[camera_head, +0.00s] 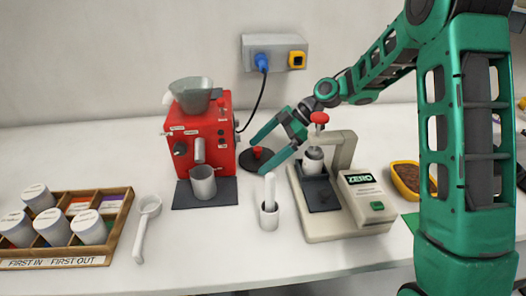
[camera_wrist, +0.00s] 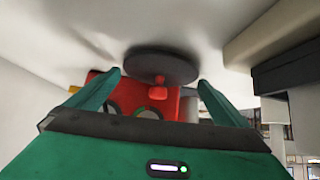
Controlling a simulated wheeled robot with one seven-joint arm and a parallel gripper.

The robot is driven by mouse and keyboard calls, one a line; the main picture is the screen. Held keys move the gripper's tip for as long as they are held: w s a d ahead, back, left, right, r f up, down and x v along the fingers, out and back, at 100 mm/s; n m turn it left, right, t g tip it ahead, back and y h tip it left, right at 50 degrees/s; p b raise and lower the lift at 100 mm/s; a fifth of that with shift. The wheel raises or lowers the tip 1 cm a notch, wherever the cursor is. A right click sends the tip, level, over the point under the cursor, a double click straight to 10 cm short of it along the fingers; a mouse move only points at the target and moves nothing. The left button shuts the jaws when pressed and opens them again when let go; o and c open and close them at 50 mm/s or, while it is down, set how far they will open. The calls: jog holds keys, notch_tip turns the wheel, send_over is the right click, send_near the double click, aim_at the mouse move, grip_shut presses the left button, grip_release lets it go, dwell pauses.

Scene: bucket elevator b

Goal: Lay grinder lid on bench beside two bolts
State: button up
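The grinder lid (camera_head: 249,163), a dark round disc with a red knob, lies on the bench just right of the red grinder (camera_head: 205,132). In the wrist view the lid (camera_wrist: 160,63) is at the top middle, its knob pointing towards me. My gripper (camera_head: 258,156) is open, its fingers spread on either side of the knob; the wrist view shows gaps between the knob and both fingers (camera_wrist: 159,79). I cannot make out two bolts in either view. The grinder's grey hopper (camera_head: 192,94) shows no lid on it.
A scale with a press (camera_head: 338,205) stands right of the lid. A white cup with a tool (camera_head: 269,216) stands in front. A wooden canister tray (camera_head: 119,226) and a white scoop (camera_head: 147,215) lie left. A socket box (camera_head: 275,50) with a cord hangs on the wall. Bench behind the lid is clear.

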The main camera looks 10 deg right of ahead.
jog(key=shift+r, duration=0.1)
jog(key=s+v, duration=0.1)
jog(key=v, duration=1.1)
jog(key=shift+w, duration=0.45)
jog(key=shift+r, duration=0.1)
